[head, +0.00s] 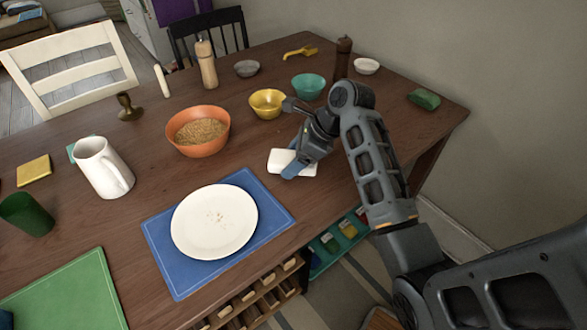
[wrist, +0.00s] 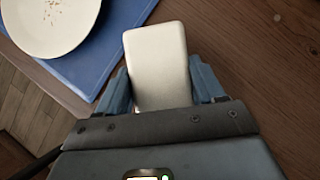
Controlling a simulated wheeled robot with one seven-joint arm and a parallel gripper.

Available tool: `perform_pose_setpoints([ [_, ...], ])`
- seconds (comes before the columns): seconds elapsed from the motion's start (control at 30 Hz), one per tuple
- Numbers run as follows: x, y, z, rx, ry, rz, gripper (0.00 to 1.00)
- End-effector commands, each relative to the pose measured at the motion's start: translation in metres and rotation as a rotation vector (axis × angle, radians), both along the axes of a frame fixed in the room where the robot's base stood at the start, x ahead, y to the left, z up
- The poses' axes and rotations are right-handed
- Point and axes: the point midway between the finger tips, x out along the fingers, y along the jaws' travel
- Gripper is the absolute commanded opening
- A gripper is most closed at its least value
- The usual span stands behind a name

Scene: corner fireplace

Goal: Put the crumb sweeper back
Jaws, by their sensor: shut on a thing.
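The crumb sweeper, a smooth off-white rounded block (head: 279,160), is at my gripper (head: 292,169), to the upper right of the blue placemat. In the wrist view the sweeper (wrist: 157,62) sits between the two blue fingers of my gripper (wrist: 162,88), which is shut on it. Its near end is hidden by the gripper body. I cannot tell whether it touches the table. A white plate (head: 213,222) with a few crumbs lies on the blue placemat (head: 272,196); the plate also shows in the wrist view (wrist: 48,25).
An orange bowl (head: 183,146), yellow bowl (head: 266,103), teal bowl (head: 308,86) and dark pepper mill (head: 342,57) stand beyond my gripper. A white pitcher (head: 104,167) stands left. Below the table edge are a wooden compartment rack (head: 250,312) and a teal tray (head: 326,262) with small items.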

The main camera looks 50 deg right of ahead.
Motion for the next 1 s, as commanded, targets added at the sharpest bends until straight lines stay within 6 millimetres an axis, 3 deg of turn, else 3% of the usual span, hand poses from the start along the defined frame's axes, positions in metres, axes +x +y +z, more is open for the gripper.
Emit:
perform_pose_setpoints([
  [0.3, -0.001, 0.0, -0.038, 0.001, 0.002, 0.0, 0.39],
  [0.67, -0.001, 0.0, -0.04, 0.0, 0.001, 0.001, 0.39],
  [0.7, -0.001, 0.0, -0.04, 0.0, 0.001, 0.0, 0.72],
  [0.93, -0.001, 0.0, -0.04, 0.0, 0.001, 0.0, 0.93],
  [1.0, -0.001, 0.0, -0.04, 0.0, 0.0, 0.0, 0.93],
])
